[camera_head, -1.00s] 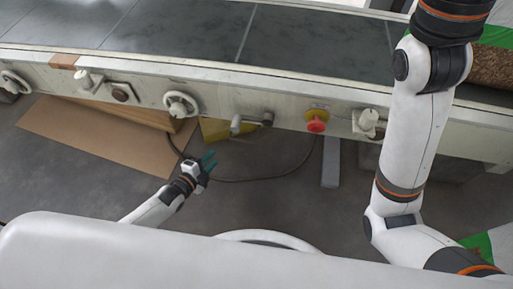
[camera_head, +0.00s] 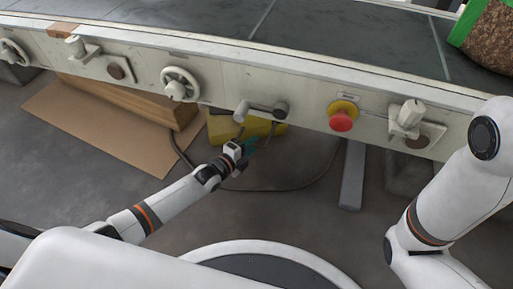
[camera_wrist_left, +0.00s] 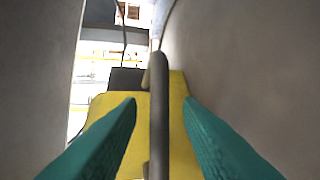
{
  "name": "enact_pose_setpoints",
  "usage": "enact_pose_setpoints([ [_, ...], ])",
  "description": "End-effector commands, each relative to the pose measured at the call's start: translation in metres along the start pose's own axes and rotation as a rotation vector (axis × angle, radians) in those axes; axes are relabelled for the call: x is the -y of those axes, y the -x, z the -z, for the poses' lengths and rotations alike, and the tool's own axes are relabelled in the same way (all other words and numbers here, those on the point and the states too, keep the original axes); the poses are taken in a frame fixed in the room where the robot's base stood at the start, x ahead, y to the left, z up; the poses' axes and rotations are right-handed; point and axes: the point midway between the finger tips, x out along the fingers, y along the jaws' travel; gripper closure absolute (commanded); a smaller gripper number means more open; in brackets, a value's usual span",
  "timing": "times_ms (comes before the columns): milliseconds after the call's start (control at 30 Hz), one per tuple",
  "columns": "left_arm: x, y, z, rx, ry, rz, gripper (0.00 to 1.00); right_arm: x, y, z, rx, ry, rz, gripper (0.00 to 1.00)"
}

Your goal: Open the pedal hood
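The yellow pedal hood (camera_head: 222,130) sits low under the conveyor's front edge, partly hidden by a grey lever. It fills the lower middle of the left wrist view (camera_wrist_left: 180,110). My left gripper (camera_head: 250,150) is at the hood's front. In the left wrist view its two teal fingers (camera_wrist_left: 160,115) are apart, with a dark grey bar (camera_wrist_left: 159,120) upright in the picture between them. The bar shows clear of both fingers; I cannot tell where it joins the hood. My right gripper is out of view; only its arm shows at the right.
The conveyor front carries a red stop button (camera_head: 341,120), a white handwheel (camera_head: 179,85) and a grey lever (camera_head: 262,109) above the hood. A wooden block (camera_head: 137,100) on cardboard (camera_head: 95,130) lies left. A dark cable (camera_head: 290,186) curves across the floor. A grey leg (camera_head: 353,177) stands right.

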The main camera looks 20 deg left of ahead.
Motion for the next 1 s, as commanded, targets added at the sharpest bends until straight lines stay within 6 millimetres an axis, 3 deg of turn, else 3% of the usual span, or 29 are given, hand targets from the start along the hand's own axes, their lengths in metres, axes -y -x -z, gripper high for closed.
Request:
enact_pose_setpoints([
  [33,0.004,-0.009,0.001,0.000,0.000,-0.002,0.67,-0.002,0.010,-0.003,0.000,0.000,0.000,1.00],
  [200,0.002,-0.024,0.000,-0.001,0.000,-0.001,0.67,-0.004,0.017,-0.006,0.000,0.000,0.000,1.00],
  [533,0.000,-0.026,0.000,-0.001,0.001,0.001,0.67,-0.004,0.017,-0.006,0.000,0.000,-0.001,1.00],
  [733,0.000,-0.026,0.000,-0.001,0.001,0.001,0.99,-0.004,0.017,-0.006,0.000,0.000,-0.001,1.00],
  [1000,0.000,-0.025,0.000,-0.001,0.001,0.001,1.00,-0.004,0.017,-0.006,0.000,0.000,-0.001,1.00],
])
